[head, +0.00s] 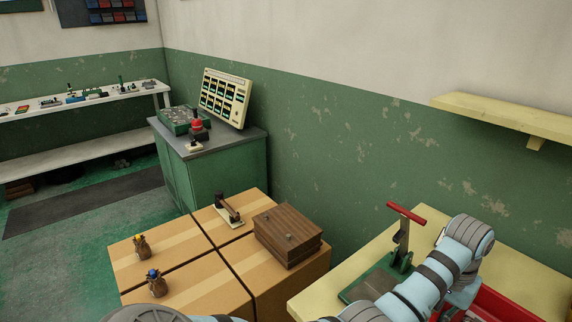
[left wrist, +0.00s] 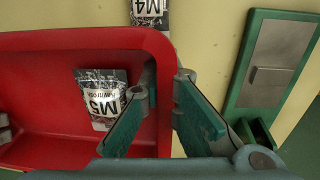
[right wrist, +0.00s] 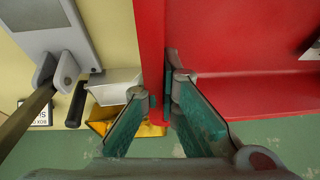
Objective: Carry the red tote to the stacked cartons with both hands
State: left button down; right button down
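The red tote (head: 505,306) shows only in part at the lower right of the head view, on the pale yellow bench. In the left wrist view, my left gripper (left wrist: 165,82) is closed across one tote wall (left wrist: 40,42), one finger inside and one outside. In the right wrist view, my right gripper (right wrist: 157,85) is closed across another wall of the tote (right wrist: 235,35). An M5 packet (left wrist: 101,100) lies inside the tote. The stacked cartons (head: 195,295) stand left of the bench. My right gripper is outside the head view.
The cartons carry a brown wooden box (head: 288,235), a dark-handled tool (head: 228,208) and two small brown sacks (head: 142,247). A green press with a red handle (head: 405,213) stands beside the tote. White (right wrist: 113,87) and yellow bins (right wrist: 150,129) and a grey device (right wrist: 50,35) are near my right gripper.

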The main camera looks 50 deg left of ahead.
aim_at(201, 241)
jog(key=u, duration=4.25)
jog(key=i, duration=3.25)
jog(key=z, duration=2.05)
jog(key=i, duration=2.05)
